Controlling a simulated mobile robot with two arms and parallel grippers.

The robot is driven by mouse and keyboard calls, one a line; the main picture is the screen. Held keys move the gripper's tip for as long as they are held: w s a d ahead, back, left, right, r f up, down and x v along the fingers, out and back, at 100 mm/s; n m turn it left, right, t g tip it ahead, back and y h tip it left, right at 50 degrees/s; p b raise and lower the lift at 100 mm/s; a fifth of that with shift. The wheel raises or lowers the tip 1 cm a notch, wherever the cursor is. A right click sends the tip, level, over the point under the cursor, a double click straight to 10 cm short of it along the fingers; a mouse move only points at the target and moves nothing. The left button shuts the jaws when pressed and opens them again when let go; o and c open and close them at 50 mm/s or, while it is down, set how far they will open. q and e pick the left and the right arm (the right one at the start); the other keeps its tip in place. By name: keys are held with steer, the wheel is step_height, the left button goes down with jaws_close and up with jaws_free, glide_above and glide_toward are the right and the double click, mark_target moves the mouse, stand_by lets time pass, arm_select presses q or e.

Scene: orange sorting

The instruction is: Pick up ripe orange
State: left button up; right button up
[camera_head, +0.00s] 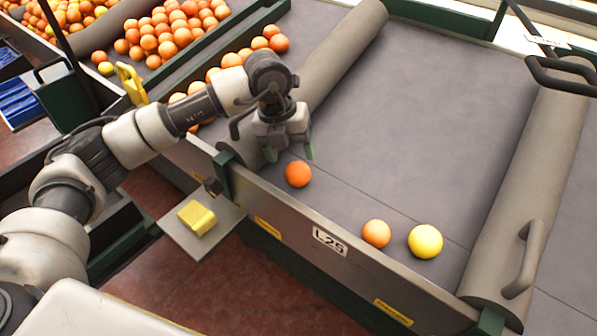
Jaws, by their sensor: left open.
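A deep orange fruit (298,174) lies on the grey belt near its front edge. A lighter orange fruit (376,233) and a yellow fruit (425,241) lie further right along the same edge, close to each other. My left gripper (289,155) is open and empty, pointing down just above and behind the deep orange fruit, at its upper left. Its green-tipped fingers are apart and do not appear to touch the fruit. My right gripper is not in this view.
The belt (400,120) is bare behind the fruits. Grey rollers (345,50) bound it at left and right, and a metal side rail (330,245) marked L25 runs along the front. Many oranges (165,35) lie on a conveyor at upper left. A yellow block (197,218) sits on a side plate.

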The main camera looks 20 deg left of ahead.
mark_target(295, 165)
arm_select(q)
steer(key=x, duration=0.5)
steer(key=shift+f, duration=0.35)
steer(key=c, duration=0.7)
steer(key=shift+r, duration=0.1)
